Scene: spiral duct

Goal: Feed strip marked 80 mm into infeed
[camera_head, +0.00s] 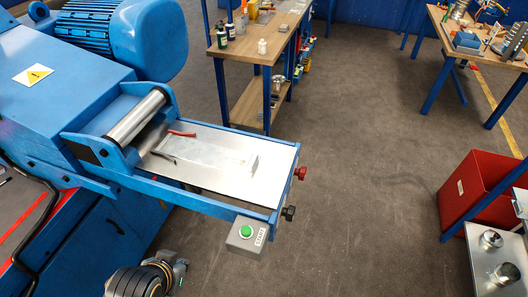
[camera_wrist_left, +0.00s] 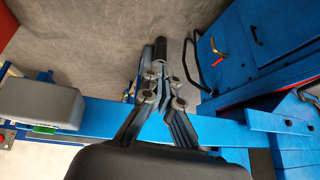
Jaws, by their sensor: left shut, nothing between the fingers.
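The infeed is a flat silver table (camera_head: 270,152) in a blue frame, with a steel roller (camera_head: 138,117) at its machine end. A paler flat rectangle (camera_head: 205,153) lies on the table; I cannot tell whether it is a strip, and no 80 mm marking is readable. My left gripper (camera_head: 180,272) is low in the head view, below the start box. In the left wrist view its fingers (camera_wrist_left: 161,75) close together with nothing between them, above the blue frame bar (camera_wrist_left: 215,130). My right gripper is not in view.
A grey box with a green start button (camera_head: 246,232) hangs at the frame's front corner. A red-handled tool (camera_head: 182,134) lies by the roller. A red knob (camera_head: 300,173) and black knob (camera_head: 288,213) stick out right. A red bin (camera_head: 475,190) stands right; floor between is clear.

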